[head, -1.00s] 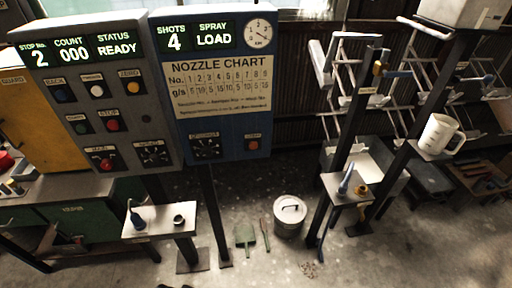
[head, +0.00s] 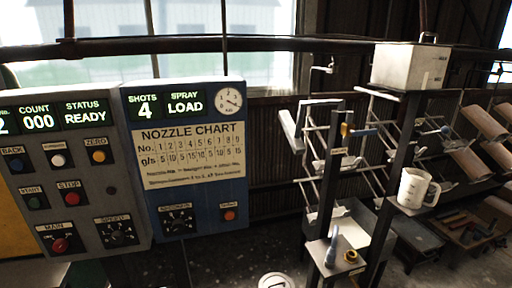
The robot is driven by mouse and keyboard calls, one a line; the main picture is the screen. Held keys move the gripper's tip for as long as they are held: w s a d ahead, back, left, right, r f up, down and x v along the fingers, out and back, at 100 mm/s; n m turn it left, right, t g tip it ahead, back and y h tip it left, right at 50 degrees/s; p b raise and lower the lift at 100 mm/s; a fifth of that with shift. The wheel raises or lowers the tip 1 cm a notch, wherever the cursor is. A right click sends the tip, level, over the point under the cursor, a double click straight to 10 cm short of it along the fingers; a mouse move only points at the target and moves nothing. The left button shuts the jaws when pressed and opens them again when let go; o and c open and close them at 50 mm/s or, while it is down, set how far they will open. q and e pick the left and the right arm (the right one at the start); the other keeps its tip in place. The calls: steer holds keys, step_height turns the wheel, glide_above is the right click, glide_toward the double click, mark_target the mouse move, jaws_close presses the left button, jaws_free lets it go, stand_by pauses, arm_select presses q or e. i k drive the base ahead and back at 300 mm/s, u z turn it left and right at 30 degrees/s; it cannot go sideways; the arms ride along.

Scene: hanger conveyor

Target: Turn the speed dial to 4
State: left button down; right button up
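The speed dial (head: 117,233) is a black knob on a dark scale at the lower right of the grey control panel (head: 130,200) in the head view. Its label reads SPEED, but I cannot read which number the pointer is on. The panel's displays read COUNT 000 and STATUS READY. A similar black dial (head: 177,220) sits on the blue spray panel (head: 215,237) to the right. Neither of my grippers is in view.
The red main knob (head: 60,245) is left of the speed dial, with the red stop button (head: 69,199) above. A rack with a white jug (head: 413,188) and a box (head: 408,66) stands at right. Floor shows between panels and rack.

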mark_target(117, 237)
steer(key=u, duration=0.75)
steer(key=k, duration=1.2)
steer(key=z, duration=1.2)
steer(key=i, duration=0.85)
steer(key=u, duration=0.45)
steer(key=i, duration=0.7)
steer(key=u, duration=0.6)
